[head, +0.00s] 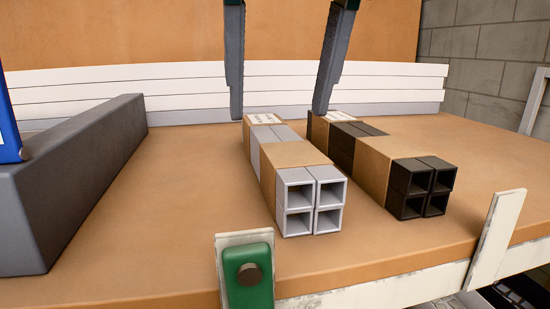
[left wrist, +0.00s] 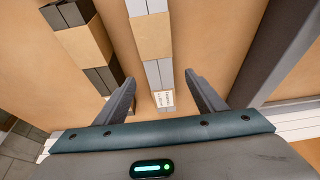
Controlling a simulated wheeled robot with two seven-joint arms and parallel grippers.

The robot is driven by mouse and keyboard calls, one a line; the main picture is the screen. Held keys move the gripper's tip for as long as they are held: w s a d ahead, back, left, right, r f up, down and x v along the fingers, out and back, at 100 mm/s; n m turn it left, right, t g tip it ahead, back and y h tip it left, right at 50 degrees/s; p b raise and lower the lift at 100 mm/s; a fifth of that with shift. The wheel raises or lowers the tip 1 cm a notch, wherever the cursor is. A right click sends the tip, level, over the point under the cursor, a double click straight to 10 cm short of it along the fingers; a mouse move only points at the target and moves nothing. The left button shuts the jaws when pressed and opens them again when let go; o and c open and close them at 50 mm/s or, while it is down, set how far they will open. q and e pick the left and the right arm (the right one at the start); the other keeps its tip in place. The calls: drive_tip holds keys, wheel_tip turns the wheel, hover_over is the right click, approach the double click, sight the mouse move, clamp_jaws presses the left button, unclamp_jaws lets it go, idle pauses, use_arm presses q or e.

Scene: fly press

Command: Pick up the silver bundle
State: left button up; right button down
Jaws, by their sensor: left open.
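The silver bundle (head: 312,196) is several square tubes banded with brown wrap, lying on the brown bench top (head: 180,235). Its open tube ends face me, and a white label shows at its far end. My left gripper (head: 278,116) is open and points down at the bundle's far end, one finger to each side of it in the picture. In the left wrist view the silver bundle (left wrist: 151,72) runs between the open fingers of the left gripper (left wrist: 160,78), with nothing gripped. Whether the fingertips are above or beside the tubes is hard to tell. My right gripper does not show.
A similar dark bundle (head: 408,182) lies close to the right, near the gripper's right finger. A long grey bar (head: 85,175) lies at left. White boards (head: 150,92) line the back edge. A green fitting (head: 248,278) sits at the front edge. Bench between bar and bundle is clear.

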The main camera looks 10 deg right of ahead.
sight(275, 133)
use_arm(q)
drive_tip(key=shift+b+x, duration=0.45)
drive_tip(key=shift+x, duration=0.5)
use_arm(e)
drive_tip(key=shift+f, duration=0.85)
use_arm(q)
drive_tip(key=b+x, duration=0.4)
drive_tip(key=x, duration=0.1)
drive_tip(key=shift+w, duration=0.35)
drive_tip(key=shift+r, duration=0.1)
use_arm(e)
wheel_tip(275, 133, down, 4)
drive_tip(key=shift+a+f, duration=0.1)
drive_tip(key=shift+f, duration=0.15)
use_arm(q)
drive_tip(key=c, duration=1.5)
